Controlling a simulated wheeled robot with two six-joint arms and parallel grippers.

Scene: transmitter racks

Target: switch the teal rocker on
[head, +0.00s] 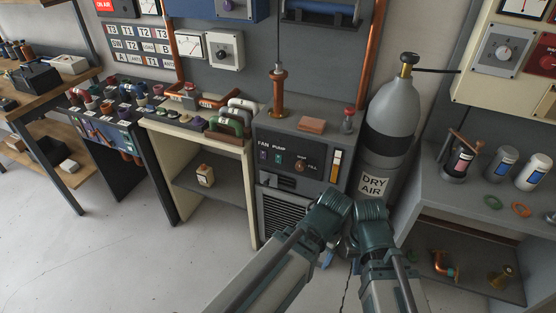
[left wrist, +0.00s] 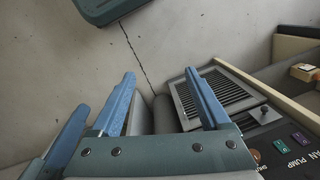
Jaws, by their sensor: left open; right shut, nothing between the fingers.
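The teal rocker (head: 278,157) is on the dark front panel of the grey cabinet, under the PUMP label. It also shows at the lower right of the left wrist view (left wrist: 279,146). Its tilt is too small to tell. My left gripper (left wrist: 163,90) is open and empty in front of the cabinet's lower grille, apart from the rocker. My right gripper (head: 350,246) is shut and empty, low in front of the cabinet's right side and partly hidden by its wrist.
A purple rocker (head: 263,155) sits beside the teal one, under FAN. A copper knob (head: 299,165) is to their right. A grey gas cylinder (head: 388,125) stands right of the cabinet (head: 290,118). A cream bench (head: 160,127) is at left. Open floor lies at lower left.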

